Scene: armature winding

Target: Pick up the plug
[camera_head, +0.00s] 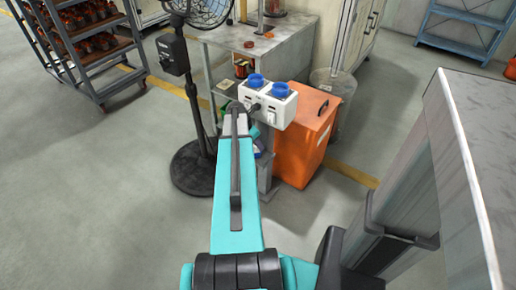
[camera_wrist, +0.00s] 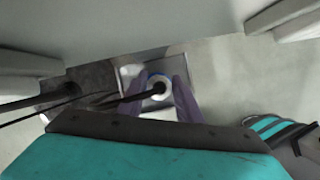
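The white socket box (camera_head: 277,116) with two blue round covers stands on a post in the head view. A dark plug (camera_head: 254,108) shows at its front, just right of my arm's end. In the wrist view the round plug (camera_wrist: 159,88) with a black cable sits in front of a blue-rimmed white socket. My gripper (camera_wrist: 160,82) is open, with one dark purple finger on each side of the plug. I cannot tell whether the fingers touch it. In the head view my arm hides most of the gripper.
An orange bin (camera_head: 302,140) stands right of the socket post, with a clear waste bin (camera_head: 333,90) behind it. A black pedestal fan (camera_head: 193,165) stands close on the left. A grey workbench (camera_head: 475,150) is at right.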

